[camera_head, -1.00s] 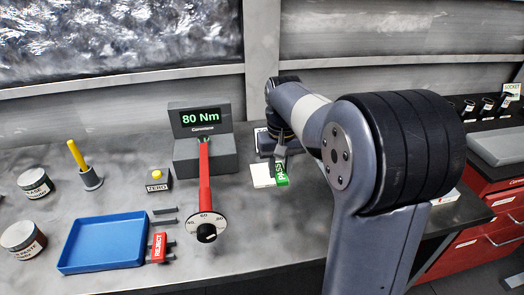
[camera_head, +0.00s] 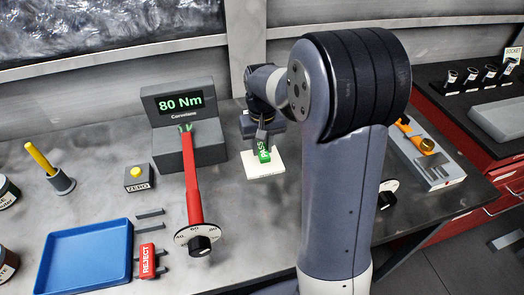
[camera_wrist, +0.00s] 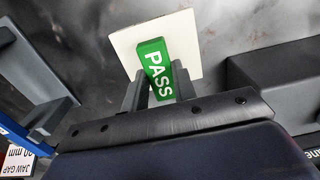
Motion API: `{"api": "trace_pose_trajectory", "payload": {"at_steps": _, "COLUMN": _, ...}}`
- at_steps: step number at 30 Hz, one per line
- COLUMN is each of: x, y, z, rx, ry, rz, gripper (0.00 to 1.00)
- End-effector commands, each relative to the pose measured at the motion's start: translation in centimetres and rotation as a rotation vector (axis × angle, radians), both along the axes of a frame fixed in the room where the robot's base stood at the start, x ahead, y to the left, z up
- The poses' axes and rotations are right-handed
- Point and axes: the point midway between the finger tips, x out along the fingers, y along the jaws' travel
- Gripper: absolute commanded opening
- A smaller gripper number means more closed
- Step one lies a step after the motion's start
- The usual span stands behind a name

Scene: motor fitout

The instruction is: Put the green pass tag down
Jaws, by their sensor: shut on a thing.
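The green pass tag (camera_head: 264,152) is a small green block lettered PASS. In the wrist view the tag (camera_wrist: 155,66) sits between the two fingers of my gripper (camera_wrist: 153,92), which is shut on it. My gripper (camera_head: 262,138) points down at the bench in the head view. A white square plate (camera_head: 250,167) lies under the tag; it also shows in the wrist view (camera_wrist: 185,38). Whether the tag touches the plate or hangs just above it, I cannot tell.
A tester reading 80 Nm (camera_head: 185,110) with a red torque wrench (camera_head: 190,180) stands left of my gripper. A red REJECT tag (camera_head: 147,261), a blue tray (camera_head: 85,258) and a ZERO button box (camera_head: 138,179) are further left. An orange-topped tool case (camera_head: 425,160) is at right.

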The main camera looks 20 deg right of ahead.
Motion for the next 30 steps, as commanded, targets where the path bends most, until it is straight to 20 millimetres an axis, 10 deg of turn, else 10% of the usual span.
{"api": "trace_pose_trajectory", "payload": {"at_steps": 17, "x": 0.0, "y": 0.0, "z": -3.0, "rx": 0.0, "ry": 0.0, "rz": 0.0, "gripper": 0.05}}
{"api": "trace_pose_trajectory", "payload": {"at_steps": 18, "x": 0.0, "y": 0.0, "z": -2.9, "rx": 0.0, "ry": 0.0, "rz": 0.0, "gripper": 0.28}}
{"api": "trace_pose_trajectory", "payload": {"at_steps": 30, "x": 0.0, "y": 0.0, "z": -2.9, "rx": 0.0, "ry": 0.0, "rz": 0.0, "gripper": 0.48}}
